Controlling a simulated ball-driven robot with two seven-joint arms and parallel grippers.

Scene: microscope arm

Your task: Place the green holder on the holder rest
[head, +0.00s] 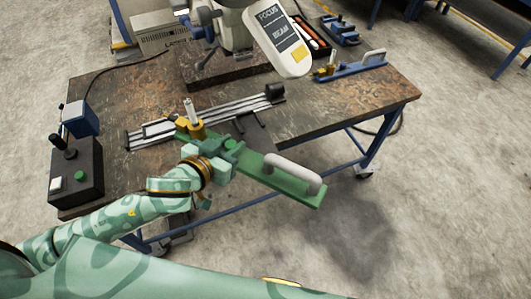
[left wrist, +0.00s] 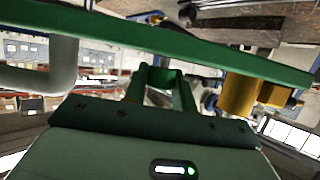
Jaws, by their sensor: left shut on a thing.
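The green holder (head: 258,172) is a long flat bar with a grey handle (head: 292,173) at its right end and a yellow clamp with an upright metal pin (head: 192,118) at its left end. My left gripper (head: 228,152) is shut on its middle and holds it near the table's front edge, its handle end out past the edge. In the left wrist view, the green bar (left wrist: 150,36) crosses above my gripper fingers (left wrist: 160,80). A metal railed frame (head: 205,115) lies just behind the holder; I cannot tell whether it is the holder rest. My right gripper is out of view.
The worn table (head: 350,108) carries a black control box (head: 76,172) at left and a microscope base (head: 225,68) at the back. A blue holder (head: 350,69) lies back right. A white FOCUS/BEAM panel (head: 278,38) stands above the table. The table's right front is clear.

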